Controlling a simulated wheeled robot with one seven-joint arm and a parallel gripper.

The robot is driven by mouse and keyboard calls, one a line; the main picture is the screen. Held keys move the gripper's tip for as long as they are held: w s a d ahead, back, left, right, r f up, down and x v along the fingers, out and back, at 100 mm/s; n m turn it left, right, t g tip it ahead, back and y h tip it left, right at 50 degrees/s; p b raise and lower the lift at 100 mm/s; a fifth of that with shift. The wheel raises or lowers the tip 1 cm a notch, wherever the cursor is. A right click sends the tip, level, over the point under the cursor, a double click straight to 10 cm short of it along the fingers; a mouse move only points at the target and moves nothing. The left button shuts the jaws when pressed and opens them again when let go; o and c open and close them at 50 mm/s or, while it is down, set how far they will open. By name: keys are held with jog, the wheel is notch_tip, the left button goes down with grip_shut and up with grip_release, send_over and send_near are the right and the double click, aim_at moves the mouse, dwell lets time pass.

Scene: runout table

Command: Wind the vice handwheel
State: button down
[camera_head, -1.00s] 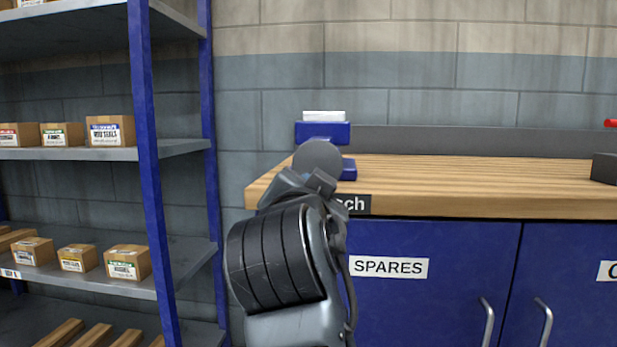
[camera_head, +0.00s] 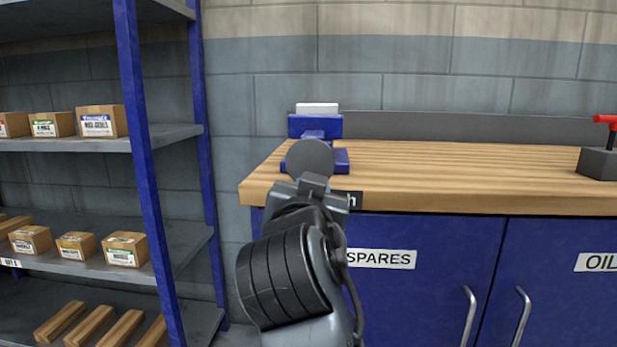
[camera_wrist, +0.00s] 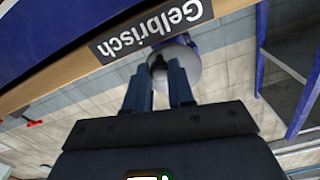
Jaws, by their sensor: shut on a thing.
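The blue vice (camera_head: 318,126) stands at the left end of the bench, with a pale block at its top. Its handwheel, a round grey disc (camera_head: 310,157), faces me at the bench's front edge. It also shows in the wrist view (camera_wrist: 188,68), just beyond my fingers. My gripper (camera_wrist: 158,80) is shut on the handwheel's grip, a small dark part between the fingertips near the disc's rim. In the head view my wrist hides the lower edge of the disc and the fingertips.
The wooden bench top (camera_head: 450,165) is clear in the middle. A dark block with a red handle (camera_head: 600,160) stands at its right. Blue cupboards (camera_head: 420,290) with metal handles are below. A blue-posted shelf rack (camera_head: 150,190) with several cartons stands at the left.

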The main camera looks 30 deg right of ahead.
jog(key=shift+d+r, duration=0.1)
jog(key=shift+r, duration=0.05)
jog(key=n+p, duration=0.2)
jog(key=p, duration=0.1)
jog(key=n+p, duration=0.1)
jog(key=shift+s+d+r+n, duration=0.25)
jog(key=shift+s+d+n, duration=0.05)
jog(key=shift+d+n, duration=0.1)
dwell(0.3)
